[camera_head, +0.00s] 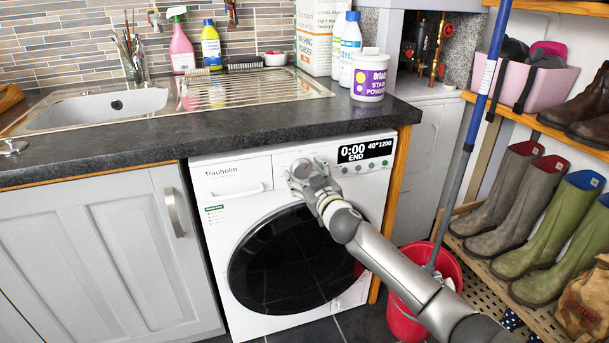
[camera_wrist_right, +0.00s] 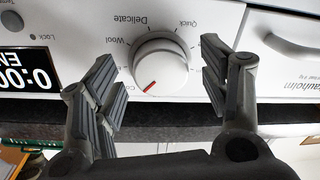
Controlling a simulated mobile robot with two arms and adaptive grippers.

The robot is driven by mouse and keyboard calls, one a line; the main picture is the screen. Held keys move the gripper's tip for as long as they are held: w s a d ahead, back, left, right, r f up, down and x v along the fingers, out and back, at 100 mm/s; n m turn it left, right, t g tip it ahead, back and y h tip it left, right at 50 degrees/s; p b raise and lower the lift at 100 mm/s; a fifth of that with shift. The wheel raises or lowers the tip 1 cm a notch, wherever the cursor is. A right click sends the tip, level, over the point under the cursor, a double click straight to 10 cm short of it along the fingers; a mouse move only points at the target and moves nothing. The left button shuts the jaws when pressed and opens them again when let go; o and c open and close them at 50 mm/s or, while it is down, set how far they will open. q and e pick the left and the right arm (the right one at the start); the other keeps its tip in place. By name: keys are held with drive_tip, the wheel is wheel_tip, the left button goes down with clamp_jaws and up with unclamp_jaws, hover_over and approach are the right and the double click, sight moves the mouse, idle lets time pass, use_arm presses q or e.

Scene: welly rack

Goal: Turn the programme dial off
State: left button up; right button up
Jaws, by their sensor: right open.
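The programme dial (camera_wrist_right: 160,62) is a round white knob on the washing machine's front panel. In the wrist view, which shows the panel upside down, its red pointer line is at the lower left of the knob's face. The words Delicate, Wool and Quick stand around it. My right gripper (camera_head: 303,180) is at the panel and largely covers the dial in the head view. In the wrist view its two fingers are open, one on each side of the dial, with visible gaps. The washing machine's display (camera_head: 364,150) reads 0:00 END. My left gripper is out of view.
The dark worktop (camera_head: 240,118) overhangs just above the panel. The detergent drawer (camera_head: 238,190) is left of the dial. A red bucket (camera_head: 407,322) and a blue-and-grey pole (camera_head: 483,85) stand right of the machine, near my right arm.

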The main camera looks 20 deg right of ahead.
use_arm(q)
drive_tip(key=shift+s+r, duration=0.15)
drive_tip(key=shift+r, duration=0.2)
use_arm(e)
drive_tip(key=shift+w, duration=0.45)
drive_tip(key=c, duration=1)
drive_tip(key=n+p, duration=0.3)
drive_tip(key=shift+r, duration=0.2)
drive_tip(key=n+p, duration=0.2)
drive_tip(key=n, duration=0.2)
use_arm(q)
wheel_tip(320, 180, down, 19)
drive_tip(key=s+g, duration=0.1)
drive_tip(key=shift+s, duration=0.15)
use_arm(e)
drive_tip(key=shift+n, duration=0.5)
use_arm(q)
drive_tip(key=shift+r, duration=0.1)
